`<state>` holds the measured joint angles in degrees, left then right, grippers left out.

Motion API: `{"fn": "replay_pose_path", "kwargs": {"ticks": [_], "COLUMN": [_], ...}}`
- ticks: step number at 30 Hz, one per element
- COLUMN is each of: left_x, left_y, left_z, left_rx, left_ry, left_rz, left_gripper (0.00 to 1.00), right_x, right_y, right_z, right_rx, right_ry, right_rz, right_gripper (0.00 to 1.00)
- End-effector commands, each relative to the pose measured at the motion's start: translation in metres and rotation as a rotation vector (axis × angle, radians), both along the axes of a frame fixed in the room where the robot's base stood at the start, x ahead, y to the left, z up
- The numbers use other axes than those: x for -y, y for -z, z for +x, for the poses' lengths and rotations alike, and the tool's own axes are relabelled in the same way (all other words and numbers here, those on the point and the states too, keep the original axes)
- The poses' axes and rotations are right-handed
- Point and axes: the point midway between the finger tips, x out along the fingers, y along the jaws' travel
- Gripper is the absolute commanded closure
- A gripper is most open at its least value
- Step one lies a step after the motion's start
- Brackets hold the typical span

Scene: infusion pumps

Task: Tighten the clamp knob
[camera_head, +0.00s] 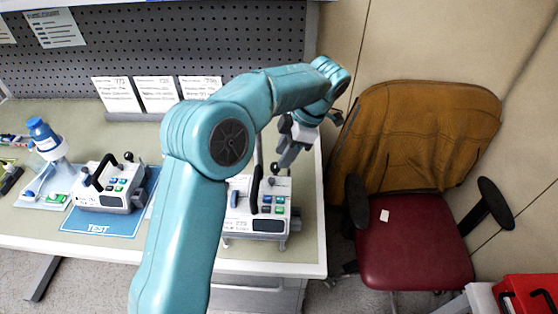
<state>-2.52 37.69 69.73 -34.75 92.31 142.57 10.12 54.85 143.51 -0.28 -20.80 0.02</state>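An infusion pump (267,225) stands near the right end of the bench, partly hidden behind my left arm. It has a dark handle, coloured buttons and a small dark round knob (274,168) at its back; I cannot tell whether this is the clamp knob. My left gripper (287,159) points down just above and right of that knob. Contact and the finger gap cannot be made out. A second pump (107,188) stands at the left with a similar dark knob (128,157). My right gripper is not in view.
The second pump stands on a blue TEST mat (119,223). A blue-capped bottle (46,142) is at the far left. Cards (155,94) stand before the pegboard. A chair with a red seat (414,240) is right of the bench; a red case (527,295) is at lower right.

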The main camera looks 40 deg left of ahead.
Motion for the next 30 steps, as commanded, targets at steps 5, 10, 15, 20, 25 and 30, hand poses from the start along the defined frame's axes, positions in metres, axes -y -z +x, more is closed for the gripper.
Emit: {"fn": "replay_pose_path", "kwargs": {"ticks": [5,10,15,20,25,30], "left_x": [-0.01,-0.014,-0.014,-0.014,-0.013,-0.013], "left_y": [0.022,0.031,0.032,0.031,0.031,0.032], "left_z": [-0.007,-0.008,-0.008,-0.008,-0.008,-0.008], "left_rx": [0.0,0.001,0.001,0.002,0.001,0.002], "left_ry": [-0.001,-0.001,-0.001,-0.001,0.0,0.023], "left_rz": [0.001,0.001,0.001,0.0,0.001,0.002], "left_gripper": [0.62,0.62,0.62,0.92,1.0,1.0], "right_x": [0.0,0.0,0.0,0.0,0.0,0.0], "right_y": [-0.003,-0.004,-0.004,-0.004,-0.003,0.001], "right_z": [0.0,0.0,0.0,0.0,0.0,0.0], "right_rx": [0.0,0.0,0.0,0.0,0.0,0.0], "right_ry": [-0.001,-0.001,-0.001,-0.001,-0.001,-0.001], "right_rz": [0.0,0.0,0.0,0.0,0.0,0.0], "right_gripper": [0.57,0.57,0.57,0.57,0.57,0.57]}}
